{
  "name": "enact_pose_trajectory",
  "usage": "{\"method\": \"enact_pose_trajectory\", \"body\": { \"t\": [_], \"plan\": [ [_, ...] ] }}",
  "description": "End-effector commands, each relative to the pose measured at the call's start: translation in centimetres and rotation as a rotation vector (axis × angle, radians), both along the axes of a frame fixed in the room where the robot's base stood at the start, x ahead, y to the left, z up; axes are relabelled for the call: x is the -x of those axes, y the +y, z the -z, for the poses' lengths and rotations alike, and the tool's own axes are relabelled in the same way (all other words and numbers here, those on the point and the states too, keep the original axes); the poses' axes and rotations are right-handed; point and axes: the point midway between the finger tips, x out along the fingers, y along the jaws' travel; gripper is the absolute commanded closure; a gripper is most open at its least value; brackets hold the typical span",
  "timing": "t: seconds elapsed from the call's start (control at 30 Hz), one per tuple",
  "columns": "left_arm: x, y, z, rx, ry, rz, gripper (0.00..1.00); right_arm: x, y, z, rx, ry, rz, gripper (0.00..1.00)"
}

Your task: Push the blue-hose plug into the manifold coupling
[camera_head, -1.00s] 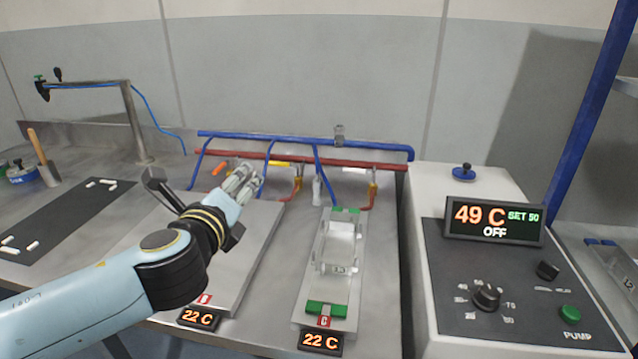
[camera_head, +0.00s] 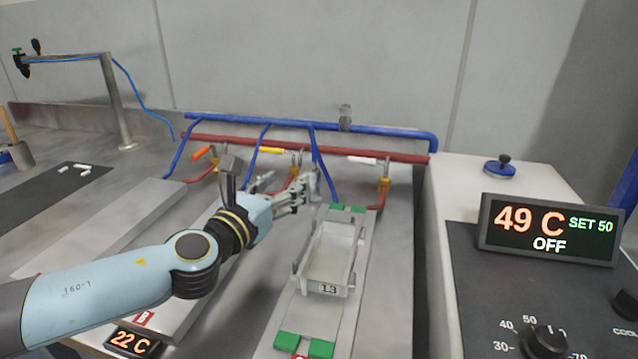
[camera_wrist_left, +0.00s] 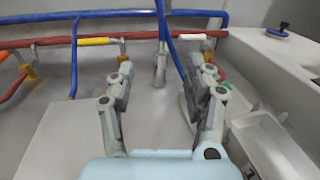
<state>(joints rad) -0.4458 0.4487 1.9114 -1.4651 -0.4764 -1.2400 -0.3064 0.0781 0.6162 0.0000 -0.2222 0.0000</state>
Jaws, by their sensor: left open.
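The blue manifold pipe (camera_head: 310,125) runs along the back of the bench above a red pipe (camera_head: 300,146). Blue hoses hang from it. A grey plug-like fitting at the lower end of one blue hose (camera_wrist_left: 159,20) shows in the left wrist view (camera_wrist_left: 160,72), beyond and between my fingers and apart from them. My left gripper (camera_head: 298,188) is open and empty, pointing at this spot; it shows large in the left wrist view (camera_wrist_left: 165,85). In the head view the gripper mostly covers the fitting. A grey fitting (camera_head: 345,117) stands on the blue pipe; I cannot tell which part is the coupling.
A clear tray marked 13 (camera_head: 325,285) sits on the plate right of my gripper. Orange (camera_head: 203,153), yellow (camera_head: 271,150) and white (camera_head: 362,159) handles line the red pipe. The bath unit (camera_head: 497,205) reading 49 C stands at the right.

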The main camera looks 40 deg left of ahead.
Motion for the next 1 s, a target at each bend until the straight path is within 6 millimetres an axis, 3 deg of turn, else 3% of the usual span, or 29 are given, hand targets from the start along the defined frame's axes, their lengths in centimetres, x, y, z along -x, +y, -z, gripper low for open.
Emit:
{"method": "enact_pose_trajectory", "body": {
  "t": [0.23,0.47,0.7,1.0],
  "plan": [
    [-3.7,1.2,-0.1,0.0,-0.004,-0.001,0.47,-0.5,-0.2,-0.5,0.003,-0.008,-0.001,1.0],
    [-5.7,1.7,0.0,0.002,-0.003,-0.001,0.47,-0.8,-0.4,-0.6,0.005,-0.013,-0.003,1.0],
    [-9.3,2.6,0.4,0.002,-0.003,-0.002,0.47,-0.9,-0.4,-0.7,0.005,-0.015,-0.003,1.0],
    [-10.3,2.9,0.5,0.002,-0.001,0.0,0.47,-0.9,-0.2,-0.7,0.003,-0.015,-0.001,1.0]
  ]
}}
